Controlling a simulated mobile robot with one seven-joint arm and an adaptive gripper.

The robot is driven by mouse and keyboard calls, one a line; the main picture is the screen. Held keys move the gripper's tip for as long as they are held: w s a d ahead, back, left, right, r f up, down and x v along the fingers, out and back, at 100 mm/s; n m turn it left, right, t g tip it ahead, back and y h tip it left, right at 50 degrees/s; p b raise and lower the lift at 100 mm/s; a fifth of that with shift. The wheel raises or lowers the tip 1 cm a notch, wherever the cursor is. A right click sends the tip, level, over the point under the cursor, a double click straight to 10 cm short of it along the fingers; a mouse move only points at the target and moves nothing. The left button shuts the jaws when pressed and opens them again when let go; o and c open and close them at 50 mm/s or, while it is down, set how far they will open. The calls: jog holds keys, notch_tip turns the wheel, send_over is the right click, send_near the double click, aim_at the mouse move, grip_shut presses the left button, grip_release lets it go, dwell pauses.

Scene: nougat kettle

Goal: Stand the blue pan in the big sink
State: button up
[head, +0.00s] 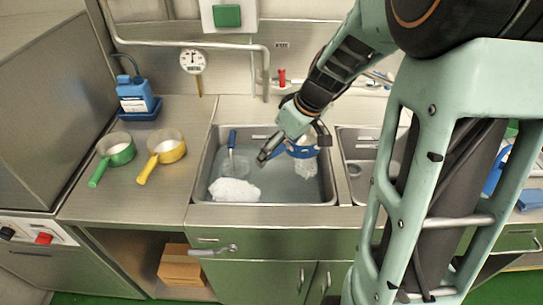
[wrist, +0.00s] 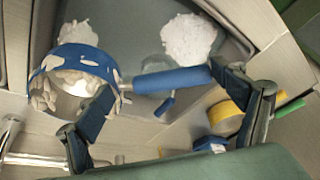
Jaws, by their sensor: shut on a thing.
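The blue pan has a blue band and pale patches on it. In the wrist view the pan (wrist: 72,62) is at the left, its blue handle (wrist: 175,78) running right between my fingers. My gripper (wrist: 165,84) is shut on this handle. In the head view my gripper (head: 295,143) is over the back right of the big sink (head: 265,204), and the pan (head: 304,152) is partly hidden behind it. The pan appears held above the water, near the back rim; its exact height is unclear. The sink holds water with white foam (head: 234,191).
A blue-handled brush (head: 232,139) stands in the sink's back left. A green pan (head: 117,149) and a yellow pan (head: 167,150) are on the left counter, with a blue bottle (head: 133,95) behind. A smaller sink (head: 357,146) adjoins right. Pipes and a red valve (head: 282,77) line the back.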

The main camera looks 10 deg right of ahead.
jog(key=n, duration=0.1)
jog(key=f+n+b, duration=0.1)
jog(key=w+f+n+b, duration=0.1)
jog(key=shift+a+g+y, duration=0.3)
jog(key=shift+g+y, duration=0.1)
jog(key=n+b, duration=0.1)
jog(key=n+g+b, duration=0.1)
jog(key=n, duration=0.1)
jog(key=shift+w+a+f+n+b, duration=0.15)
jog(key=shift+w+a+n+b, duration=0.15)
jog(key=shift+w+b, duration=0.1)
jog(key=shift+f+b, duration=5.1)
jog(key=shift+f, duration=4.3)
jog(key=shift+b, duration=0.3)
jog(key=shift+f+b, duration=0.3)
jog(key=shift+b, duration=0.05)
jog(key=o, duration=1.8)
jog(key=shift+s, duration=0.1)
